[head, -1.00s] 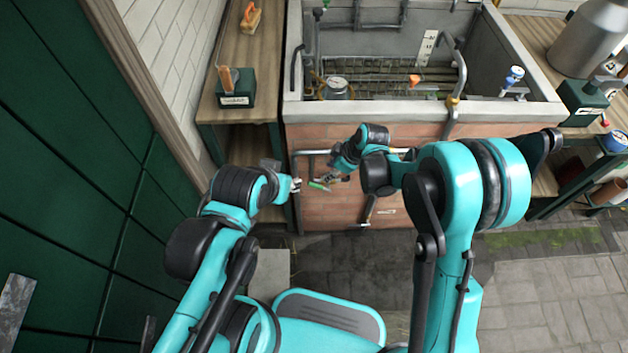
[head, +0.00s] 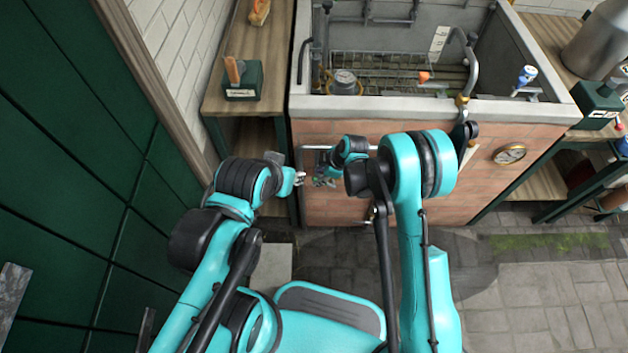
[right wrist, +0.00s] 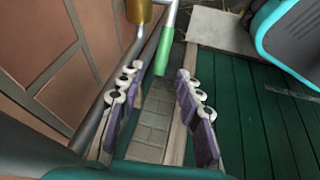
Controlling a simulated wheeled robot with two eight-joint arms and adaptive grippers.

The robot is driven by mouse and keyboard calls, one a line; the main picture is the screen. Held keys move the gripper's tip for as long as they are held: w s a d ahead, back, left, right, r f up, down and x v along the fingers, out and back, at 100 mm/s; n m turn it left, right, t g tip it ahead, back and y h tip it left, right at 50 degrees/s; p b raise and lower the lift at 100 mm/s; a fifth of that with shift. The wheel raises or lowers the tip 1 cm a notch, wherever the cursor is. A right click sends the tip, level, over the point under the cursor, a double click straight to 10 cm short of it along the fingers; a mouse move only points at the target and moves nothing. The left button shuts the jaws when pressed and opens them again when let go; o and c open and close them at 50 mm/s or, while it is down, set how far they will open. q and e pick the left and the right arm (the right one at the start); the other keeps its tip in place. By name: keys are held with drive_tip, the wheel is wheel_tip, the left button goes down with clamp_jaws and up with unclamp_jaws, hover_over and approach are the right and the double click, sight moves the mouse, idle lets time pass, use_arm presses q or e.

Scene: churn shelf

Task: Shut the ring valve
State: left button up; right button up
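A valve with a brass body (right wrist: 138,10) and a green lever handle (right wrist: 165,50) is at the top of the right wrist view, beside a grey pipe. My right gripper (right wrist: 157,76) is open, its fingers on either side of the handle's lower end. I cannot tell whether they touch it. In the head view my right gripper (head: 325,178) is small, in front of the brick wall, and the handle is hidden there. My left gripper (head: 299,179) is just left of it, too small to tell open from shut.
The grey pipe (head: 322,148) runs along the brick front (head: 400,215) of the tank. Inside the tank are a gauge (head: 344,77) and an orange piece (head: 423,77). A round dial (head: 509,154) hangs on the bricks at right. The paved floor (head: 540,300) at right is clear.

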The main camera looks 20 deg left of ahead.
sight(315, 179)
drive_tip(key=b+x, duration=0.1)
drive_tip(key=x, duration=0.3)
drive_tip(key=shift+w+a+f, duration=0.1)
drive_tip(key=shift+f, duration=0.1)
clamp_jaws()
